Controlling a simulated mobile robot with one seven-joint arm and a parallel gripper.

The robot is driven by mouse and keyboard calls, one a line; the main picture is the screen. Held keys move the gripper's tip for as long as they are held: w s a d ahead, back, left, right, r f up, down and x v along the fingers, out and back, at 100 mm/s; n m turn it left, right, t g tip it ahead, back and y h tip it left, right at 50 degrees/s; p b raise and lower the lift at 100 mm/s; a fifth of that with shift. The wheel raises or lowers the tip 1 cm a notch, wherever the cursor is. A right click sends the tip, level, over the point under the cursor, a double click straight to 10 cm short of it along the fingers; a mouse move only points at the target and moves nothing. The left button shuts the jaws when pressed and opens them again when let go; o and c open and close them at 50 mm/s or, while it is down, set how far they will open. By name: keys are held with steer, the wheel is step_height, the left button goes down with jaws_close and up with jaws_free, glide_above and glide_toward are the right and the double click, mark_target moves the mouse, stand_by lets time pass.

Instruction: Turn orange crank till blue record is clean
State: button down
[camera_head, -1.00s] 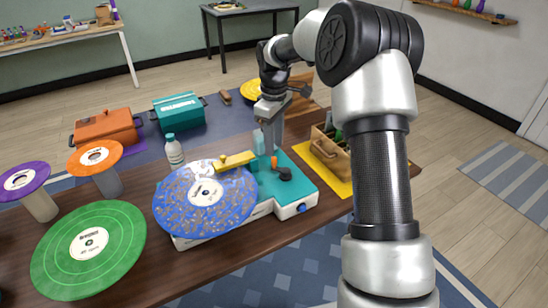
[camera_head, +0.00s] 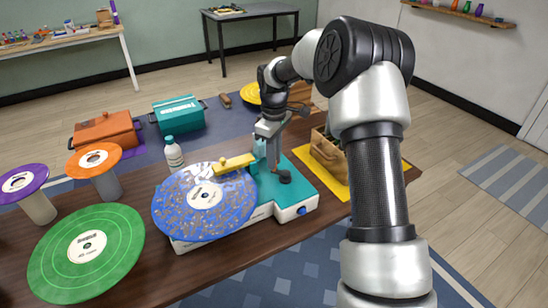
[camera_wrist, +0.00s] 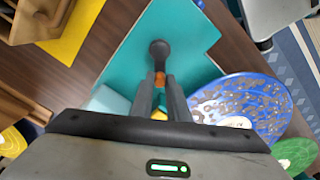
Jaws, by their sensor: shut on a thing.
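The blue record (camera_head: 180,212) lies on the teal and white machine (camera_head: 300,195), with grey-brown dirt patches over much of its surface. It also shows in the wrist view (camera_wrist: 262,92). A yellow bar (camera_head: 234,163) reaches over the record. The orange crank handle (camera_wrist: 160,79) is between my gripper's fingers (camera_wrist: 160,92) in the wrist view, beside the crank's dark arm and round hub (camera_wrist: 159,48). In the head view my gripper (camera_head: 273,165) is low over the teal top, beside the dark hub (camera_head: 285,176). The orange handle is hidden there.
A white bottle with a teal cap (camera_head: 173,155) stands behind the record. A wooden crate (camera_head: 326,155) on a yellow mat is right of the machine. Green (camera_head: 110,245), orange (camera_head: 85,160) and purple (camera_head: 18,182) records are at the left. Orange (camera_head: 108,128) and teal (camera_head: 178,115) boxes stand behind.

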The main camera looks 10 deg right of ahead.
steer(key=m, duration=0.1)
steer(key=m+p, duration=0.1)
steer(key=m, duration=0.1)
steer(key=shift+w+d+r, duration=0.1)
steer(key=shift+w+d, duration=0.15)
steer(key=shift+w, duration=0.15)
steer(key=m, duration=0.1)
steer(key=d+m+p, duration=0.1)
steer(key=m, duration=0.1)
steer(key=m+p, duration=0.1)
steer(key=shift+w+d+m, duration=0.15)
steer(key=shift+w+m, duration=0.15)
steer(key=shift+w, duration=0.1)
steer(key=m, duration=0.1)
steer(key=d+m, duration=0.1)
steer(key=m, duration=0.1)
steer(key=shift+w+d+p, duration=0.1)
steer(key=shift+w+p, duration=0.05)
steer(key=shift+p, duration=0.2)
steer(key=shift+d+m, duration=0.25)
steer(key=shift+m, duration=0.6)
steer(key=shift+d+m, duration=0.25)
steer(key=shift+m, duration=0.6)
steer(key=c, duration=1.7)
jaws_free()
